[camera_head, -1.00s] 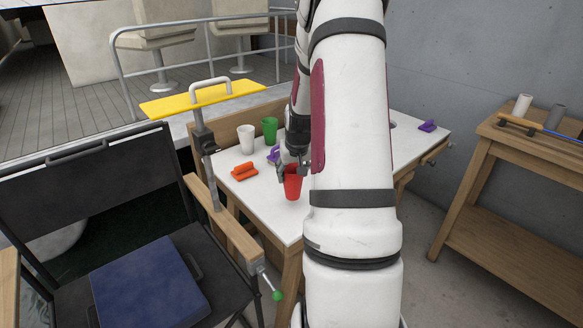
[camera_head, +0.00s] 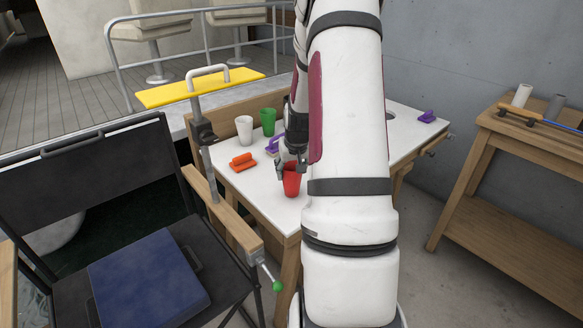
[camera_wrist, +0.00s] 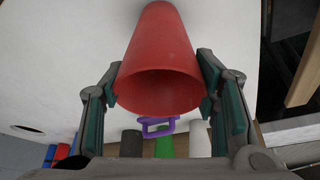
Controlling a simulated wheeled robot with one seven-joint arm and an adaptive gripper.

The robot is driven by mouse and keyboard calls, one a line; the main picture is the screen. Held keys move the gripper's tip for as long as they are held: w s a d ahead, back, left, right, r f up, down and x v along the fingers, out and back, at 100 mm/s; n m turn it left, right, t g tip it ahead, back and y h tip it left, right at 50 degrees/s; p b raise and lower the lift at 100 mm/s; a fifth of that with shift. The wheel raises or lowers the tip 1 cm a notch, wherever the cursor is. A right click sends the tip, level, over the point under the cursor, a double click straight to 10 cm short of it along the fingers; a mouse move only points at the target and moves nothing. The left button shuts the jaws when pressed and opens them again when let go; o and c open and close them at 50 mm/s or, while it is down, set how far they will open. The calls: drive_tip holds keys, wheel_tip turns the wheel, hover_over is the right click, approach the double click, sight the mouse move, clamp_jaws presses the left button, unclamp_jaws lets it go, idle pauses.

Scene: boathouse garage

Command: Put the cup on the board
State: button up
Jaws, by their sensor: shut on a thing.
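The red cup (camera_head: 291,181) is upright over the near part of the white table top, close to its front edge. My gripper (camera_head: 284,170) is shut on it, partly hidden by my arm in the head view. In the wrist view, the red cup (camera_wrist: 160,50) sits between the two fingers of my gripper (camera_wrist: 160,90), its open rim towards the camera. I cannot tell whether its base touches the table.
A black chair (camera_head: 75,185) stands left. A wooden bench (camera_head: 500,140) stands right, with floor between.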

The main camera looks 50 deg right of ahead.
drive_tip(key=shift+f, duration=0.3)
idle(0.5)
drive_tip(key=o, duration=1.2)
drive_tip(key=shift+o, duration=0.2)
drive_tip(key=shift+r, duration=0.1)
drive_tip(key=v, duration=1.2)
drive_tip(key=shift+c, duration=0.3)
clamp_jaws()
